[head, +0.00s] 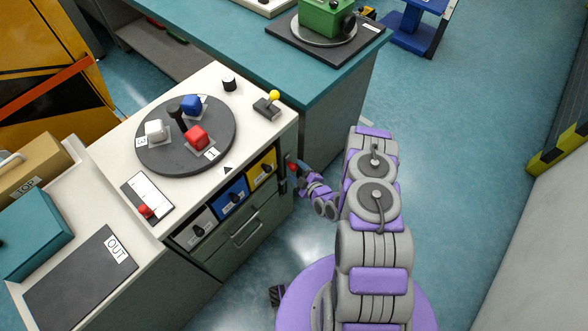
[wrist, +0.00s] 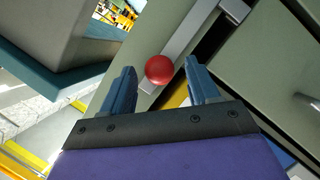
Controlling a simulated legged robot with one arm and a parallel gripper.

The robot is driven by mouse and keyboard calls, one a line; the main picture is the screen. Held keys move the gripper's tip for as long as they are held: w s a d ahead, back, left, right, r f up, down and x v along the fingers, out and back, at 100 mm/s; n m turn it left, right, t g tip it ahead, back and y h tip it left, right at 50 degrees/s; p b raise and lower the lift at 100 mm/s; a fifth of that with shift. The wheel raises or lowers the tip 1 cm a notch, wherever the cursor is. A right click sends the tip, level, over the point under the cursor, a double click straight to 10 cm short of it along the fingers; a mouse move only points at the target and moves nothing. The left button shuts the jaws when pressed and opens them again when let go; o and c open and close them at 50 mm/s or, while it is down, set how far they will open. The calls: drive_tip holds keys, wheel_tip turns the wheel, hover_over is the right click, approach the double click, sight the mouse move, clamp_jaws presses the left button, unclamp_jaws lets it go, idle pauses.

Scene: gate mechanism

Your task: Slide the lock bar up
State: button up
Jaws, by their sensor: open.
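The lock bar (wrist: 186,38) is a light grey strip on the grey-green cabinet side in the wrist view. A round red knob (wrist: 159,69) sits near its lower end. In the head view the red knob (head: 293,167) shows small at the cabinet's right side, and the bar itself is hard to make out. My gripper (wrist: 158,80) is open, with one blue finger on each side of the knob in the picture. I cannot tell whether either finger touches it. In the head view my gripper (head: 303,170) is right beside the cabinet's side.
The white-topped cabinet carries a dark turntable (head: 157,151) with coloured blocks, and a yellow-topped joystick (head: 269,101). White, blue and yellow drawers (head: 232,196) face front. A teal-topped counter (head: 300,82) stands behind. The floor (head: 455,130) on the right is clear.

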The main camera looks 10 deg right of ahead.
drive_tip(key=shift+b+x, duration=0.35)
drive_tip(key=shift+x, duration=1.1)
drive_tip(key=shift+r, duration=0.1)
clamp_jaws()
drive_tip(key=shift+r, duration=0.1)
